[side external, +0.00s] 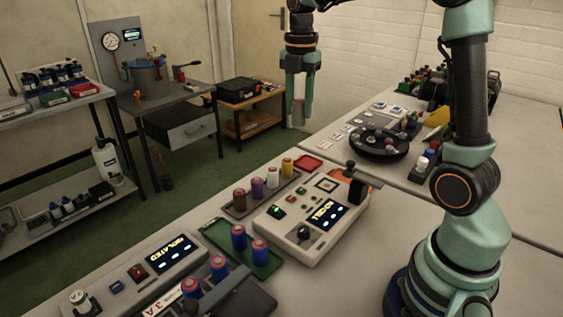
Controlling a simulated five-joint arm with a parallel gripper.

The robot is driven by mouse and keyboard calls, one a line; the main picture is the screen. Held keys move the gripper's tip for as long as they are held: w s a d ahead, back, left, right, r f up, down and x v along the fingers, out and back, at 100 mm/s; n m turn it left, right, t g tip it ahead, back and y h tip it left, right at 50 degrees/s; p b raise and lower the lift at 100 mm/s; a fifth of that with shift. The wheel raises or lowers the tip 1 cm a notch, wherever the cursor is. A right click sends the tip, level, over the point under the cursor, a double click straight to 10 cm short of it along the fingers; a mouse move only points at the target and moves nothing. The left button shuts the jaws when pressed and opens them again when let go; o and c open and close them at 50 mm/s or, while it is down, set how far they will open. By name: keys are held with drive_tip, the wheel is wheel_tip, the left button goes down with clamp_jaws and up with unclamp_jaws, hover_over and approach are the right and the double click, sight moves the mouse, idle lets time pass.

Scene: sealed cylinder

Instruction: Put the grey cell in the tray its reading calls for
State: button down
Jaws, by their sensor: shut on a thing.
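My gripper (298,90) is high above the bench, behind the tester. It is shut on the grey cell (298,110), which hangs upright between the fingers, clear of everything below. The cream tester (290,243) has a lit green lamp and a display (326,217) with yellow text, turned so that I cannot read it surely. A green tray (212,231) left of the tester holds two blue cells with red tops. A small red tray (308,163) lies behind the tester. An orange-red surface (367,185) shows partly behind the tester's right end.
A dark rack (232,212) holds brown, purple, white and yellow cells. At the front, a unit with a display reading ISOLATED (172,253) stands beside a dark holder (243,303) with blue cells. A round black carousel (378,145) is on the right bench.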

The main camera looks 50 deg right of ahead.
drive_tip(key=w+a+f, duration=0.2)
drive_tip(key=w+a, duration=0.1)
drive_tip(key=a, duration=0.8)
drive_tip(key=w+a+f, duration=0.1)
drive_tip(key=w+a, duration=0.2)
drive_tip(key=a, duration=0.8)
drive_tip(key=f, duration=1.9)
drive_tip(key=shift+d+f, duration=0.2)
drive_tip(key=shift+f, duration=0.2)
drive_tip(key=shift+f, duration=0.1)
drive_tip(key=shift+c, duration=2.3)
unclamp_jaws()
